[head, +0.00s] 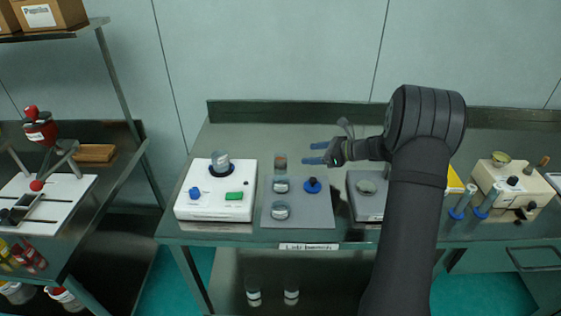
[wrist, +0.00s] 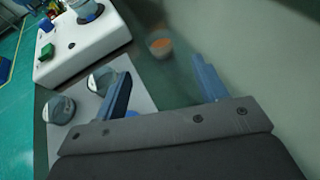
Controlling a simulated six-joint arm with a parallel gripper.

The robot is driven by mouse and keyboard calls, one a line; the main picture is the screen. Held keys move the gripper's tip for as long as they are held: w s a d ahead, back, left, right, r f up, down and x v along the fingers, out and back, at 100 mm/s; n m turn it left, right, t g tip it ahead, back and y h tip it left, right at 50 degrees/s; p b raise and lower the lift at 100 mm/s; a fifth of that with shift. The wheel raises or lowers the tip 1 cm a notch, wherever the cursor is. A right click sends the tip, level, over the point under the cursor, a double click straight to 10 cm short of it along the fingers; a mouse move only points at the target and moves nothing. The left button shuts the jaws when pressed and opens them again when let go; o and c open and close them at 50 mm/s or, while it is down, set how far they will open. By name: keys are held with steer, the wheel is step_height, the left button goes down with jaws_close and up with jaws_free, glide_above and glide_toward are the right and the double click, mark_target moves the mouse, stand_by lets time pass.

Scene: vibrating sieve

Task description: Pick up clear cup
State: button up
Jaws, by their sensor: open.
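A small clear cup with orange contents (head: 280,161) stands on the bench behind the grey mat (head: 305,212). It also shows in the wrist view (wrist: 160,45), ahead of and between my fingers. Two clear jars, the rear one (head: 281,185) and the front one (head: 281,210), stand on the mat. Another clear vessel (head: 219,164) sits on the white machine (head: 213,207). I cannot tell for certain which one the task calls the clear cup. My gripper (head: 309,153) is open and empty, to the right of the orange-filled cup and apart from it.
A blue-knobbed part (head: 312,185) lies on the mat. A grey balance (head: 367,205) stands to its right, partly behind my arm. The wall is close behind the bench. A cream-coloured device (head: 510,188) stands far right.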

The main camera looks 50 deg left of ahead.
mark_target(282, 157)
steer(key=x, duration=1.2)
steer(key=shift+s+f, duration=0.15)
steer(key=shift+f, duration=0.1)
steer(key=c, duration=1.1)
